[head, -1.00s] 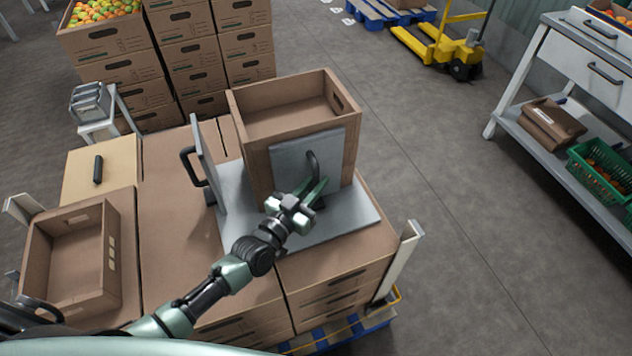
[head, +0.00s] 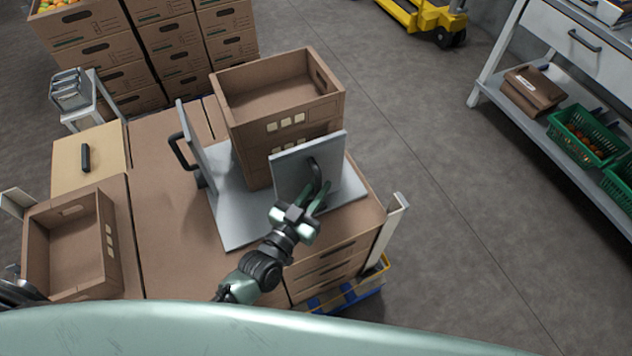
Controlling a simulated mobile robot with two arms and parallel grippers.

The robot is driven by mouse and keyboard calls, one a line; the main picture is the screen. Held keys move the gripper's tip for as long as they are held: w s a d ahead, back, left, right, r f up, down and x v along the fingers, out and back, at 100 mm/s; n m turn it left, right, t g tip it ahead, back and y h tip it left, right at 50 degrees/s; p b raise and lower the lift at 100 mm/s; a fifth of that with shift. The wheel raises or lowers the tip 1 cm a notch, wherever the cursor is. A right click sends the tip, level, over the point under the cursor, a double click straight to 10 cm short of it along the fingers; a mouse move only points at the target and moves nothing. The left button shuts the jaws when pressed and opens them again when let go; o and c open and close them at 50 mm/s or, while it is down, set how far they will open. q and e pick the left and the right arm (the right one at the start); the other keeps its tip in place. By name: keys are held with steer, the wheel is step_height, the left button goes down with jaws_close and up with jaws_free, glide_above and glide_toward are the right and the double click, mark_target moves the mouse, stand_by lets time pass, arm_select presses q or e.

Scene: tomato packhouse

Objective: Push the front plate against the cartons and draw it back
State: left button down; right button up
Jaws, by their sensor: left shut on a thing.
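The front plate (head: 290,172) is an upright grey plate with a dark curved handle, on a grey base plate (head: 236,222). My left gripper (head: 316,192) is shut on that handle, its green fingers around the bar. Two brown cartons (head: 287,124) stand one on the other on the base plate, behind the front plate. The front plate appears to stand a little apart from them, and it hides part of the lower carton. A second upright plate with a handle (head: 193,140) stands at the cartons' left. My right gripper is not in view.
The base plate lies on several closed cartons (head: 160,220) on a blue pallet. An open empty carton (head: 72,240) is at the left. White corner posts (head: 390,232) rise at the load's edges.

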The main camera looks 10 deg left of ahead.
arm_select(q)
steer(key=c, duration=1.6)
jaws_free()
steer(key=shift+s+d+f, duration=0.1)
steer(key=shift+s+d, duration=0.1)
steer(key=shift+c, duration=0.2)
steer(key=shift+s, duration=0.1)
steer(key=v, duration=0.7)
steer(key=shift+s+a+b, duration=0.15)
steer(key=shift+s+b, duration=0.2)
steer(key=shift+b, duration=0.05)
